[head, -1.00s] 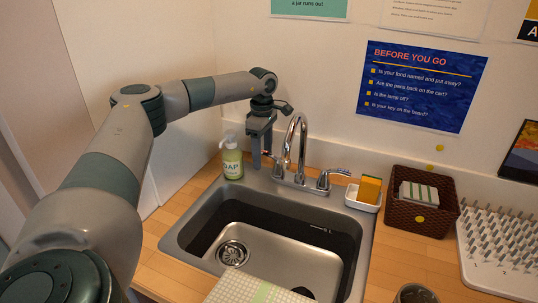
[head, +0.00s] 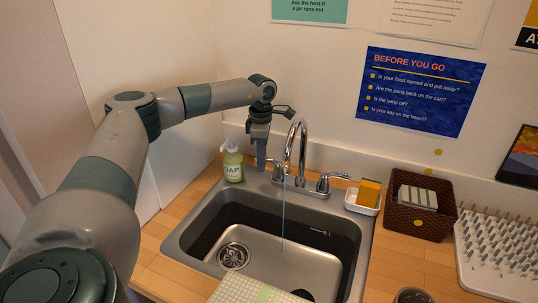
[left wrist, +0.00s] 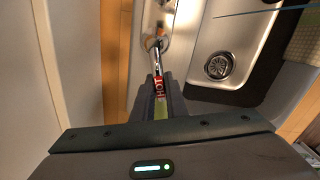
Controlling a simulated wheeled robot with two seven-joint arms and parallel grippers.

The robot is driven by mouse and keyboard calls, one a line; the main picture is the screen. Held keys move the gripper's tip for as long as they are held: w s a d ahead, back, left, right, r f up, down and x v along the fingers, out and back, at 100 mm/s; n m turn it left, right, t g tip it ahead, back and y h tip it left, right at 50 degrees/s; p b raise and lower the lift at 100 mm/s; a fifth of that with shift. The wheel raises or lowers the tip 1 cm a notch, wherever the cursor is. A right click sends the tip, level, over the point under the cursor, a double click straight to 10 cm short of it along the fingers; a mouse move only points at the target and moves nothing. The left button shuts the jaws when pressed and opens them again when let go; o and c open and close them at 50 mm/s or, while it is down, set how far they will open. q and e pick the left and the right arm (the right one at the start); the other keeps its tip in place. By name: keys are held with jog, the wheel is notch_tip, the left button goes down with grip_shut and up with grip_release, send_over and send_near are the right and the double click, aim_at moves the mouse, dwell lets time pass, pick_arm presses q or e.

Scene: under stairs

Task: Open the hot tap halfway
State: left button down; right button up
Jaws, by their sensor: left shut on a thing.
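The chrome faucet (head: 296,140) stands behind the sink (head: 190,240). In the left wrist view the hot tap handle (left wrist: 158,84) carries a red HOT label and lies between my fingers. My left gripper (head: 262,164) points down at the left of the faucet and is shut on that handle; it also shows in the left wrist view (left wrist: 158,95). In the head view the gripper hides part of the handle. A thin stream of water (head: 283,215) falls from the spout into the basin. The other tap handle (head: 328,181) is at the right. My right gripper is out of view.
Right of the faucet are a white dish (head: 362,206) with a sponge (head: 369,192), a brown basket (head: 421,214) and a drying rack (head: 500,250). A cloth (head: 250,291) lies at the sink's front.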

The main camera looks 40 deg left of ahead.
pick_arm(q)
jog(key=n, duration=0.1)
jog(key=s+d+n+p, duration=0.1)
jog(key=shift+n, duration=0.3)
jog(key=shift+s+d+n, duration=0.1)
jog(key=shift+d+n, duration=0.05)
jog(key=shift+n, duration=0.25)
jog(key=shift+s+d+n+p, duration=0.25)
jog(key=shift+d+n+p, duration=0.15)
jog(key=shift+n, duration=0.6)
jog(key=c, duration=1)
grip_release()
